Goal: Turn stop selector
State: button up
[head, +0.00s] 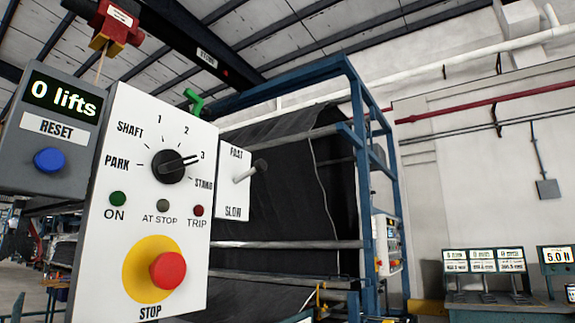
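The stop selector (168,167) is a black rotary knob on a white control panel (100,262) at the left of the head view. Its marks read PARK, SHAFT, 1, 2, 3 and STAND around it. The knob's pointer extends right and slightly up, towards the mark 3. Below it are a green ON lamp (118,198), a grey AT STOP lamp (163,205) and a dark red TRIP lamp (198,210). My gripper is not in view.
A red STOP button (168,270) on a yellow disc sits low on the panel. A FAST/SLOW lever (246,173) juts out at its right. A grey box (40,160) with a "0 lifts" display and blue RESET button (49,160) adjoins it left. A blue-framed machine (357,130) stands behind.

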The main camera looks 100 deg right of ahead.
aim_at(168, 167)
jog(key=z, duration=0.4)
jog(key=j+z, duration=0.1)
jog(key=z, duration=0.75)
jog(key=j+z, duration=0.1)
jog(key=z, duration=0.3)
jog(key=k+z, duration=0.1)
jog(key=z, duration=0.35)
jog(key=k+j+z, duration=0.3)
jog(key=i+l, duration=0.05)
jog(key=l, duration=0.05)
